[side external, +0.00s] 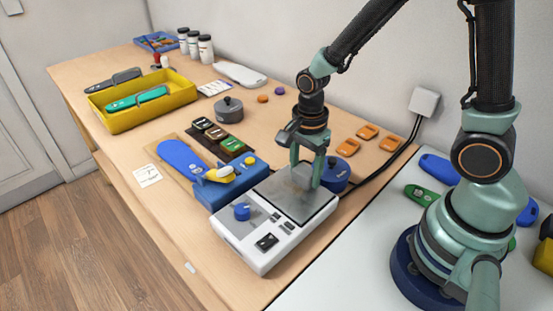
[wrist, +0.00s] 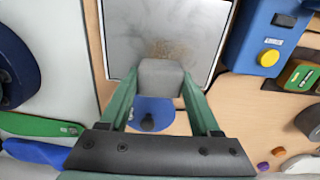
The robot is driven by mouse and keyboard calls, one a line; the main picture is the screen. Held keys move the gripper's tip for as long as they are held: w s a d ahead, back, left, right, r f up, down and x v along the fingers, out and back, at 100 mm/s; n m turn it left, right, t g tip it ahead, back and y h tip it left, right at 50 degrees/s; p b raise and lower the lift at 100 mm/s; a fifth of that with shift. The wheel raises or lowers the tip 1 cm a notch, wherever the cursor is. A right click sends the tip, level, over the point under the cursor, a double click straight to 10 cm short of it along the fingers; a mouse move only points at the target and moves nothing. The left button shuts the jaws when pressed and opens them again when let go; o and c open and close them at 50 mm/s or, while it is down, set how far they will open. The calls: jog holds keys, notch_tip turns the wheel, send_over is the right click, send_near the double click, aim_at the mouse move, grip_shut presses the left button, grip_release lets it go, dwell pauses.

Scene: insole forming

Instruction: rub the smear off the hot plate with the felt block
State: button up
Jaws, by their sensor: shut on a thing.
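The hot plate (side external: 284,207) is a white unit with a grey square top, a blue knob and a dark switch. Its grey top also fills the upper middle of the wrist view (wrist: 122,28). A brownish smear (wrist: 170,48) shows on the top, just beyond the felt block. My gripper (side external: 307,178) is over the back part of the plate. In the wrist view its green fingers (wrist: 160,84) are shut on the grey felt block (wrist: 160,76). The block is at the plate's edge in that view; I cannot tell whether it touches the surface. In the side view the block is hardly distinguishable.
A blue round pot (side external: 337,175) stands close behind the plate. A blue block (side external: 228,182) with a yellow button stands at its left, near a blue insole shape (side external: 182,157). Orange pieces (side external: 356,146) and a black cable lie behind. A yellow tray (side external: 150,112) is farther left.

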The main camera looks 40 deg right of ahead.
aim_at(285, 202)
jog(key=shift+s+a, duration=0.1)
jog(key=shift+s, duration=0.35)
jog(key=shift+a, duration=3.5)
jog(key=shift+d, duration=3.45)
jog(key=shift+w+d+r, duration=0.1)
jog(key=shift+d+r, duration=0.05)
notch_tip(285, 202, up, 2)
jog(key=shift+r, duration=2.9)
